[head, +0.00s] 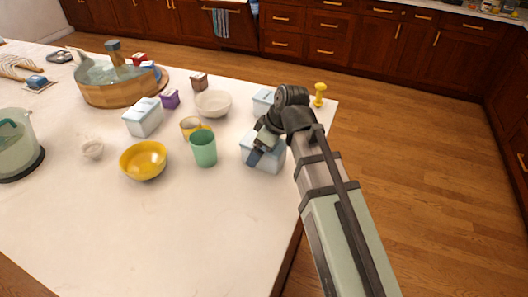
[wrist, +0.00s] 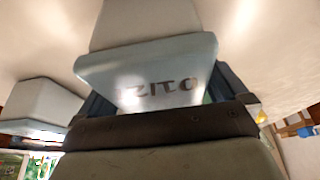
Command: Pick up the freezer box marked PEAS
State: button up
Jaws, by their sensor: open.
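Three pale freezer boxes with light blue lids are on the white counter in the head view: one at left (head: 143,117), one behind my arm (head: 263,100), and one under my gripper (head: 272,160). My gripper (head: 262,146) is open over this nearest box. In the wrist view the box (wrist: 145,55) lies between the two dark fingers (wrist: 160,92), its lid toward the palm. Dark lettering shows on the lid, inverted and partly hidden; I cannot read it surely. I cannot tell whether the fingers touch the box.
A green cup (head: 203,148), a yellow bowl (head: 144,160) and a white bowl (head: 213,104) stand left of my gripper. A second box (wrist: 38,103) shows at left in the wrist view. A yellow object (head: 319,94) stands near the counter's right edge. The front counter is clear.

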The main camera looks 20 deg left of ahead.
jog(key=shift+c, duration=0.4)
jog(key=c, duration=1)
jog(key=shift+c, duration=0.5)
jog(key=shift+r, duration=0.15)
